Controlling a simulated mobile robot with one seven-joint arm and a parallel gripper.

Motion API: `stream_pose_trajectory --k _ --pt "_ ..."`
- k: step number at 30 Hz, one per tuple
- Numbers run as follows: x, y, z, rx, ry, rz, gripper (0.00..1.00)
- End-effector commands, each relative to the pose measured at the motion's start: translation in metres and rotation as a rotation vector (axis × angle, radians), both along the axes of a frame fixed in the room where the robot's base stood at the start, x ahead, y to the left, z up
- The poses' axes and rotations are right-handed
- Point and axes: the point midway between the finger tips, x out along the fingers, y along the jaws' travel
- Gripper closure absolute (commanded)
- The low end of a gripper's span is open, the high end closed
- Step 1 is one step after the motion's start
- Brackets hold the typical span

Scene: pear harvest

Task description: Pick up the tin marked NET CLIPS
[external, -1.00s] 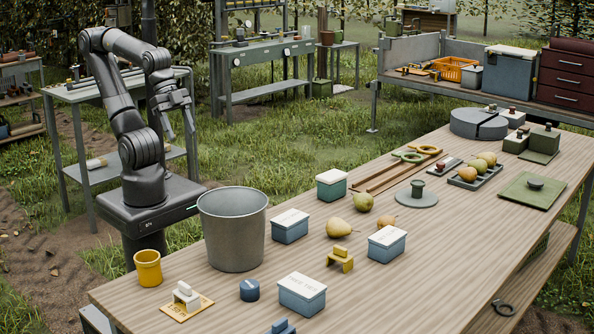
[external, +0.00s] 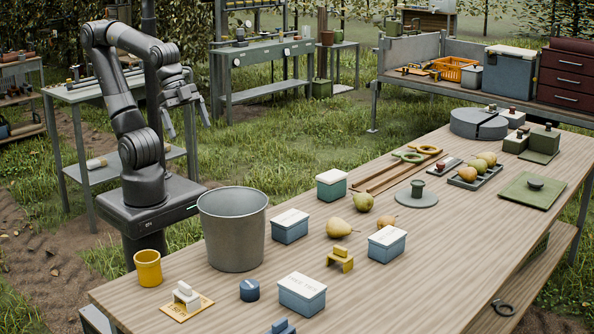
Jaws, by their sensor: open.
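Three blue tins with white lettered lids stand on the wooden table: one beside the bucket (external: 290,228), one right of the middle (external: 386,245) and one near the front (external: 302,295). A green tin with a white lid (external: 331,186) stands farther back. The lettering is too small to read surely, so I cannot tell which tin is marked NET CLIPS. My gripper (external: 188,126) is open and empty, with its fingers pointing down. It is high behind the bucket, left of all the tins and well apart from them.
The tall grey bucket (external: 233,235) stands at the table's near left, between my arm and the tins. Pears (external: 341,228), a yellow cup (external: 148,268), a yellow block (external: 340,259) and a blue cylinder (external: 249,290) stand around. The table's front right (external: 430,290) is clear.

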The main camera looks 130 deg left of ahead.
Motion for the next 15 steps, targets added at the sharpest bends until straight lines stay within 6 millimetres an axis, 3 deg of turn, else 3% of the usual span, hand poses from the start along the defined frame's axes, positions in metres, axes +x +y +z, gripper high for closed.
stream_pose_trajectory --k 6,15 --pt "0.072 0.017 0.019 0.015 0.023 -0.005 0.0" --pt "0.173 0.053 0.02 0.027 0.048 -0.017 0.0"
